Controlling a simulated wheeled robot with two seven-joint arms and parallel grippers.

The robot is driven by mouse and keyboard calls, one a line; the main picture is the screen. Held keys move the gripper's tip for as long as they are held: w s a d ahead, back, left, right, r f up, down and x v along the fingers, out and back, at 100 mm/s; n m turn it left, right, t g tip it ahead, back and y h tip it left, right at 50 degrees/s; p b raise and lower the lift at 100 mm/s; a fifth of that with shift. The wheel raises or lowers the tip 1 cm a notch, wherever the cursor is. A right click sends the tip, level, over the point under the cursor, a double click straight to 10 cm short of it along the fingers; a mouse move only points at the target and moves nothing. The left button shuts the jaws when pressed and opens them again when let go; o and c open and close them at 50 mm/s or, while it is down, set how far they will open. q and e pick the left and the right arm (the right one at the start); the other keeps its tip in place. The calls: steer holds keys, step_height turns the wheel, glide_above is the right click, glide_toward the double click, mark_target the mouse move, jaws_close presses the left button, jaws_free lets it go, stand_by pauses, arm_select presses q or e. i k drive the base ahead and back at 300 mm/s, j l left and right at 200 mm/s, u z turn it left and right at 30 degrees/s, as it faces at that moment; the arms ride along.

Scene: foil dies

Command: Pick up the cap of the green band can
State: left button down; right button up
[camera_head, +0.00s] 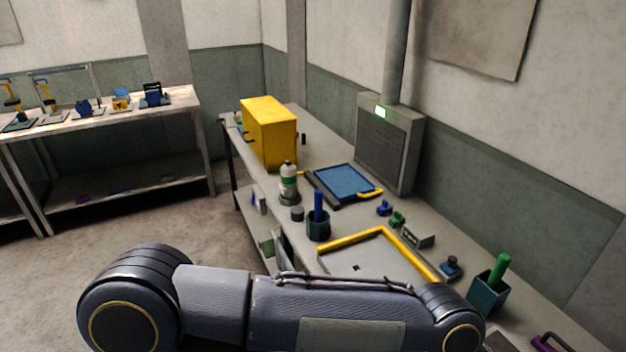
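The green band can (289,173) stands upright on the long workbench, in front of the yellow cabinet. It is pale with a green band around it. A dark cap-like top (287,163) is on its upper end, and its foot sits in or on a dark round base. A small dark round piece (297,214) lies on the bench just in front of the can; I cannot tell what it is. One of my arms crosses the bottom of the view, but neither gripper is visible.
A yellow cabinet (270,134) stands behind the can. A dark cup with a blue rod (318,229) is close to the can's right front. A blue tray (345,183), a yellow-edged tray (342,241) and a teal cup with a green rod (488,297) are on the bench.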

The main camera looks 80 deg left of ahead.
mark_target(297, 213)
steer(key=u, duration=3.05)
